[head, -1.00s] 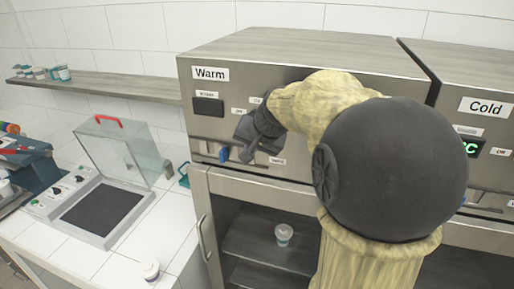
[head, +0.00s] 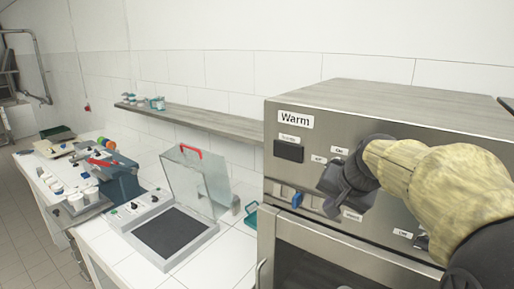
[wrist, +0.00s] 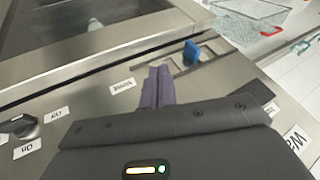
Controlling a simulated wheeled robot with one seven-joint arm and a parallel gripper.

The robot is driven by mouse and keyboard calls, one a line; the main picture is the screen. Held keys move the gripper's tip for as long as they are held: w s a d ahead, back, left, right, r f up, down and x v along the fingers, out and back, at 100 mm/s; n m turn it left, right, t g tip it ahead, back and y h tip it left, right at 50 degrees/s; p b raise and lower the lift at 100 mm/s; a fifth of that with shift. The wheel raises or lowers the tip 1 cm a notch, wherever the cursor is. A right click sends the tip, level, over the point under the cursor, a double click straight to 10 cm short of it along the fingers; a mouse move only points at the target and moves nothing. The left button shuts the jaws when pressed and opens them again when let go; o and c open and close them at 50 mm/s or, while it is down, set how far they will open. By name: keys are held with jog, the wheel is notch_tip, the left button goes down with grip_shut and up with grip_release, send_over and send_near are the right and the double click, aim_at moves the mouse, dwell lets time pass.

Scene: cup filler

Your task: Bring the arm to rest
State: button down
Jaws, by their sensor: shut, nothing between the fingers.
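My gripper (head: 331,207) is in front of the control panel of the steel Warm cabinet (head: 390,125). In the wrist view its two dark fingers (wrist: 158,74) lie together, with nothing between them. A blue switch (head: 297,199) on the panel is just left of the gripper in the head view. It also shows in the wrist view (wrist: 192,52), beyond the fingertips and apart from them. My arm, in its yellowish sleeve, reaches in from the right and hides part of the panel. The cabinet's small display (head: 289,151) is dark.
Left of the cabinet, a machine with a raised clear lid (head: 196,180) and red handle stands on a white tiled counter (head: 105,240). A wall shelf (head: 195,121) holds several small cups. More equipment and cups crowd the counter's far left.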

jog(key=s+a+f+n+g+b, duration=0.1)
jog(key=s+a+f+n, duration=0.1)
jog(key=s+f, duration=0.3)
jog(key=s+a+f+n+g+h, duration=0.1)
jog(key=s+f, duration=0.3)
jog(key=f, duration=0.7)
jog(key=s+a+f+n+g+b, duration=0.1)
jog(key=s+a+f+n+g, duration=0.1)
jog(key=s+f, duration=0.3)
notch_tip(320, 180, down, 4)
jog(key=shift+s+a+r+n+b, duration=0.1)
jog(key=shift+s+a+n+b, duration=0.2)
jog(key=shift+a+n, duration=0.45)
